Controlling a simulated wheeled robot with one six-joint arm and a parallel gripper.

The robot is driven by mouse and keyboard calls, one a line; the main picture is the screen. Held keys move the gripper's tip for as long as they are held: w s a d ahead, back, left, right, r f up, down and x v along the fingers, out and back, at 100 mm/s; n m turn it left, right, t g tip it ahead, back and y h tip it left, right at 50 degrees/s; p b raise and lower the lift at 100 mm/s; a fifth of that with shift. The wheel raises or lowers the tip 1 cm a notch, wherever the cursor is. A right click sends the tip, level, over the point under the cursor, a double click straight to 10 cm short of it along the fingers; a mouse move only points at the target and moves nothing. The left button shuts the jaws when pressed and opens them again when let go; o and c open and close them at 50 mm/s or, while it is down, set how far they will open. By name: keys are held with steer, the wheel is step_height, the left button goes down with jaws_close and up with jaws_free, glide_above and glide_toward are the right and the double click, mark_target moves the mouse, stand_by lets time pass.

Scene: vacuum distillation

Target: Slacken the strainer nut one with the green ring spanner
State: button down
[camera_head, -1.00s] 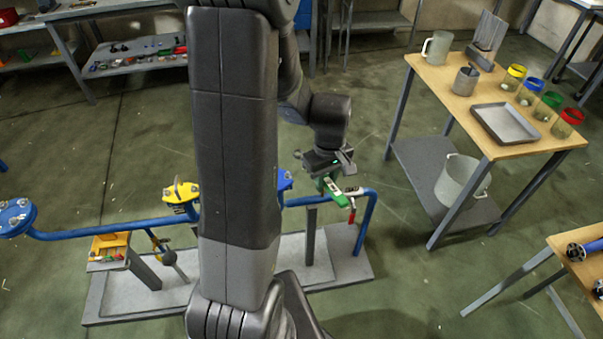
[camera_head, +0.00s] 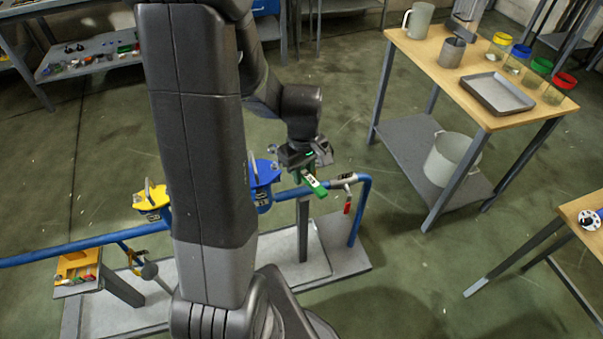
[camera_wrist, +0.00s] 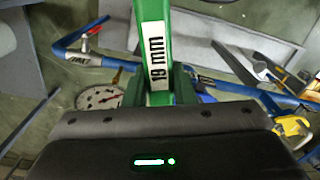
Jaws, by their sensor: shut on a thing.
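My gripper (camera_head: 304,164) is shut on the green ring spanner (camera_head: 314,185) and holds it in the air beside the blue strainer. In the wrist view the spanner (camera_wrist: 155,45) shows a "19 mm" label and runs up out of the picture, so its ring end is hidden there. The blue strainer (camera_head: 264,181) stands on the blue pipe, left of my gripper, with an upright plate or handle on its lid. Its nuts are too small to tell apart, and my arm hides part of it. The spanner appears apart from the strainer.
The blue pipe (camera_head: 364,205) carries a red-handled valve (camera_head: 347,206). A yellow-lidded strainer (camera_head: 151,197) and a yellow tray (camera_head: 77,265) are to the left.

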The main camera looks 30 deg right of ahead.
steer(key=shift+f+b, duration=1.7)
steer(key=shift+f, duration=0.3)
steer(key=shift+s+f+b, duration=0.1)
steer(key=shift+f+b, duration=1.4)
steer(key=shift+f, duration=0.2)
steer(key=shift+w+d+n, duration=0.15)
steer(key=shift+d+n, duration=0.35)
steer(key=shift+d, duration=0.2)
steer(key=shift+w+d+n, duration=0.1)
steer(key=shift+d+n, duration=0.4)
steer(key=shift+d, duration=0.15)
steer(key=shift+w+d+f+n, duration=0.1)
steer(key=shift+w+d+n, duration=0.15)
steer(key=shift+d+n, duration=0.35)
steer(key=shift+w+d+n, duration=0.2)
steer(key=shift+d+n, duration=0.2)
steer(key=shift+d, duration=0.25)
